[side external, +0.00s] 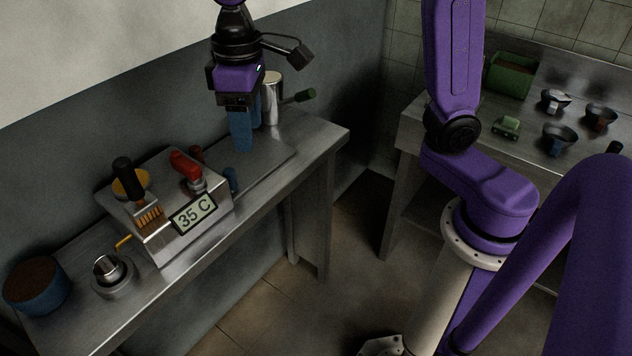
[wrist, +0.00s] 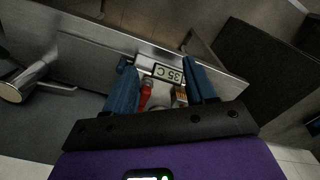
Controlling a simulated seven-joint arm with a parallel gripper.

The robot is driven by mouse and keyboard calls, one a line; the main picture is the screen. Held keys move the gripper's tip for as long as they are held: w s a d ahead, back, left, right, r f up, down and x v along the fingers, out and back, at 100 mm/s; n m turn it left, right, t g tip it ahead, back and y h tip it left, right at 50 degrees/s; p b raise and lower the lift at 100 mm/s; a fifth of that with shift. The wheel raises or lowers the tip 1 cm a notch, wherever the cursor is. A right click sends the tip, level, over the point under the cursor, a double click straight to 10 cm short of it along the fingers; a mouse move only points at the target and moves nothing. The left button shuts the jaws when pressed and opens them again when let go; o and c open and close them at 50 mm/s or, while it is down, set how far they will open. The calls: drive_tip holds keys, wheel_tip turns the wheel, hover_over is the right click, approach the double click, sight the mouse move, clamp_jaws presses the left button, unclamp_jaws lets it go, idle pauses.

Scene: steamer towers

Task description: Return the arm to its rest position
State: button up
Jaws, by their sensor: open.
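My gripper (side external: 254,130) hangs from the arm above the back part of the steel counter (side external: 310,135), with its two blue fingers pointing down. The fingers are apart with nothing held between them. In the wrist view, the gripper (wrist: 160,70) shows its fingers on either side of a steel machine with a "35 C" display (wrist: 168,73), which lies beyond them. My purple arm is raised over the counter. Whether the fingertips clear the counter surface by much is hard to tell.
The machine (side external: 175,245) carries a red lever (side external: 186,167) and a black-handled tool (side external: 124,175). A metal pitcher (side external: 272,88) stands just behind my gripper. A blue tub (side external: 36,288) and small metal cup (side external: 108,268) sit front left. Several cups stand on the right counter (side external: 425,135).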

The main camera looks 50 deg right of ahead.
drive_tip(key=s+d+f+n, duration=0.3)
drive_tip(key=s+d, duration=0.3)
drive_tip(key=s, duration=0.4)
drive_tip(key=s+d+f+n, duration=0.3)
drive_tip(key=s+d+f, duration=0.2)
drive_tip(key=s, duration=0.5)
drive_tip(key=d, duration=0.2)
drive_tip(key=shift+s+d, duration=0.3)
drive_tip(key=shift+s, duration=0.1)
